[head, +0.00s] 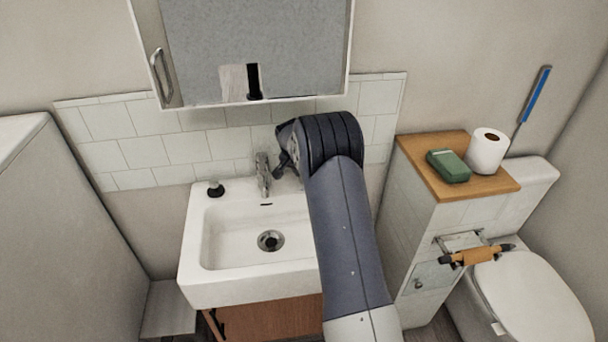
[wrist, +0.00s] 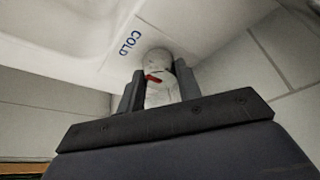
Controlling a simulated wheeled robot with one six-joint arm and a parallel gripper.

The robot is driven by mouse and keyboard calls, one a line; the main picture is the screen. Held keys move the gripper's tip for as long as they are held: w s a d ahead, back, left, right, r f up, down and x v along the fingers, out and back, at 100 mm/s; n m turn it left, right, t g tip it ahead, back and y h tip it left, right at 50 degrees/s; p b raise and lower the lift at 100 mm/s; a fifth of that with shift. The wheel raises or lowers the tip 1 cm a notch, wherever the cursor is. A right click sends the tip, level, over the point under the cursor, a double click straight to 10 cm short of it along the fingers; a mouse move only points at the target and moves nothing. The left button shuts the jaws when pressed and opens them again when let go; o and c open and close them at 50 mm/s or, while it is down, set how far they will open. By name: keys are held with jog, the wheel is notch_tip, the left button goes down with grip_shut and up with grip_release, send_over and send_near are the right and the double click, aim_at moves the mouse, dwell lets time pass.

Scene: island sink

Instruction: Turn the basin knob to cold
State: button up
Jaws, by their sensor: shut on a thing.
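A pale rounded basin knob (wrist: 157,57) with a red mark shows in the wrist view. My gripper (wrist: 160,76) is shut on it, one dark finger on each side. Blue lettering "COLD" (wrist: 130,44) is printed on the white surface left of the knob. The red mark does not line up clearly with the lettering. In the head view, the white basin (head: 190,248) has a grey metal faucet (head: 263,173) at its back. My arm covers the basin's right side there and hides the knob and my fingertips.
A small black-topped thing (head: 215,188) stands on the basin's back left corner. A mirrored cabinet (head: 255,45) hangs above. To the right, a wooden shelf (head: 415,150) bears a green box (head: 448,166) and a paper roll (head: 488,150), near a toilet (head: 530,300). The bowl is empty.

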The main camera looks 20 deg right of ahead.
jog(key=o, duration=1)
jog(key=shift+r+p, duration=0.15)
jog(key=shift+p, duration=0.35)
jog(key=shift+r+n+y+p, duration=0.15)
jog(key=shift+n+y+p, duration=0.15)
jog(key=shift+n+p, duration=0.65)
jog(key=n+p, duration=0.2)
jog(key=p, duration=0.1)
jog(key=n+t+y+p, duration=0.1)
jog(key=n+p, duration=0.1)
jog(key=p, duration=0.2)
jog(key=shift+s+d+y, duration=0.1)
jog(key=shift+s+y, duration=0.05)
jog(key=shift+y, duration=0.15)
jog(key=b+v, duration=0.3)
jog(key=v, duration=0.7)
jog(key=shift+s, duration=0.15)
